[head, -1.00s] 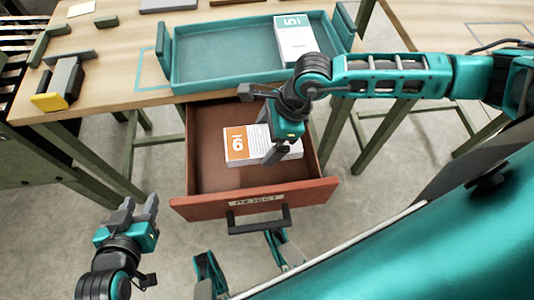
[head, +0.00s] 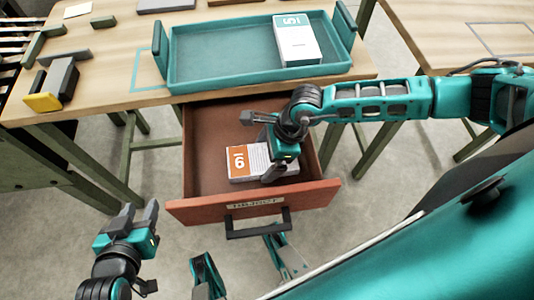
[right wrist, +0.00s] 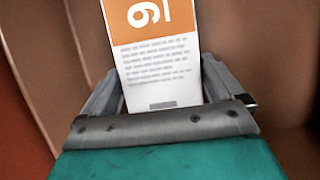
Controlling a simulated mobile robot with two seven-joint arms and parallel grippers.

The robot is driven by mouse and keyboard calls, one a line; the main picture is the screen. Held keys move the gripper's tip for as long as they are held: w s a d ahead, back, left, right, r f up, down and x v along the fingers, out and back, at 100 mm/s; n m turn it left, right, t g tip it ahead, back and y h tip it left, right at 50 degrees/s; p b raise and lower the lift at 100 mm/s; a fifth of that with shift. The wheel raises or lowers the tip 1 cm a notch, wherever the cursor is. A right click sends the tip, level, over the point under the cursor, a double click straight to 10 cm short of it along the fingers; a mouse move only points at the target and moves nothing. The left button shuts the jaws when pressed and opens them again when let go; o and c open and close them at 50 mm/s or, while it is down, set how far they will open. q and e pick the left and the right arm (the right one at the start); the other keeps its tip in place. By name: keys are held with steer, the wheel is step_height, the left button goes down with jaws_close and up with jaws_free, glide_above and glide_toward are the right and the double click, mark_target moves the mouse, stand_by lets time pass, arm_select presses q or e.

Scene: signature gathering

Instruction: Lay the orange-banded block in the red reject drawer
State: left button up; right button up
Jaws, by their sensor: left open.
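The orange-banded block (head: 250,160), white with a "6" or "9" on its band, is flat inside the open red reject drawer (head: 250,208). My right gripper (head: 272,172) reaches down into the drawer over the block's right part. In the right wrist view the block (right wrist: 160,70) sits between the two fingers, which press close along its sides. The block is low, at or just above the drawer floor; I cannot tell if it touches. My left gripper (head: 138,217) is open and empty, left of the drawer front.
A teal tray (head: 215,82) on the table above the drawer holds a teal-banded block (head: 297,42). A grey and yellow tool (head: 52,88) lies at the table's left. The drawer's left part is free. A second table (head: 450,40) stands at right.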

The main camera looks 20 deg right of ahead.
steer(key=shift+o, duration=0.5)
steer(key=shift+d+r+p, duration=0.1)
steer(key=shift+r+p, duration=0.25)
steer(key=shift+r, duration=0.15)
steer(key=p+v, duration=0.2)
steer(key=v, duration=0.9)
steer(key=shift+r, duration=0.15)
steer(key=shift+s, duration=0.1)
